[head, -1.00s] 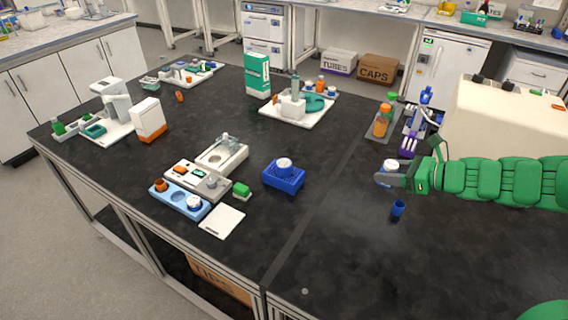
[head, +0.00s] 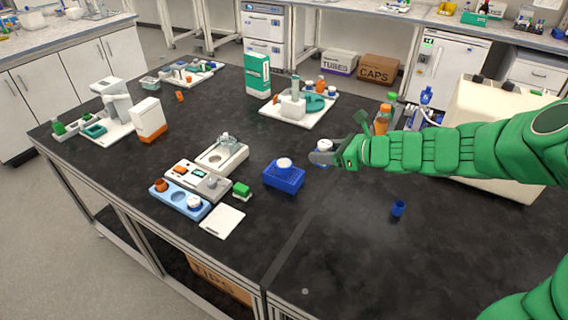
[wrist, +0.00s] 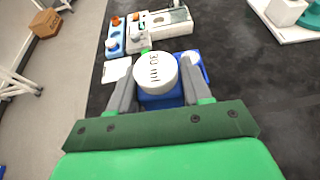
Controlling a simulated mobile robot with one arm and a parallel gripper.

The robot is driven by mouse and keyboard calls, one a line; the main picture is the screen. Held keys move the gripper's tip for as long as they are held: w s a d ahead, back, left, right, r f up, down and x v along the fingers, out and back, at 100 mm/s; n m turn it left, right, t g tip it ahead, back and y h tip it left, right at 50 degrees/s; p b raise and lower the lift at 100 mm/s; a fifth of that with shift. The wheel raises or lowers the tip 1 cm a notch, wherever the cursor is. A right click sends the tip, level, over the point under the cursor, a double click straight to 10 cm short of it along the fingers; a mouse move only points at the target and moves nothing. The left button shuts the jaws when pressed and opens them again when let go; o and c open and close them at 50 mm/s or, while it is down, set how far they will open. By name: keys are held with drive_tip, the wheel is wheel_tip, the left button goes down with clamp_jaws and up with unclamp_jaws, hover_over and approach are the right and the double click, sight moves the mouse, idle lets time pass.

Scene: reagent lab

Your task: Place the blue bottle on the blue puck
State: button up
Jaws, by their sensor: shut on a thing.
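The fingers close on the bottle from both sides. Its blue body (wrist: 160,100) shows below the cap and is partly hidden. The bottle is held over the black bench, just right of and behind a blue block (head: 284,179) with a white-topped round piece on it. The block also shows behind the bottle in the wrist view (wrist: 206,73). I cannot tell for certain which thing is the blue puck.
A light-blue tray (head: 170,203) with an orange and a white-topped piece lies further left. A white card (head: 222,220) and a green block (head: 242,190) lie near it. A small blue cup (head: 398,208) stands on the right. The front middle of the bench is clear.

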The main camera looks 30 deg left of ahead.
drive_tip(key=s+a+r, duration=0.1)
drive_tip(key=s+a, duration=0.3)
drive_tip(key=a, duration=0.3)
hover_over(284, 163)
drive_tip(key=s+d, duration=0.1)
wheel_tip(284, 163, down, 8)
drive_tip(key=shift+f, duration=0.1)
drive_tip(key=shift+w+a+f, duration=0.35)
drive_tip(key=shift+a+f, duration=0.05)
drive_tip(key=shift+f, duration=0.2)
drive_tip(key=shift+w+a+f, duration=0.2)
drive_tip(key=shift+w+f, duration=0.05)
drive_tip(key=shift+f, duration=1.55)
drive_tip(key=shift+f, duration=0.1)
drive_tip(key=o, duration=1)
drive_tip(key=shift+o, duration=0.2)
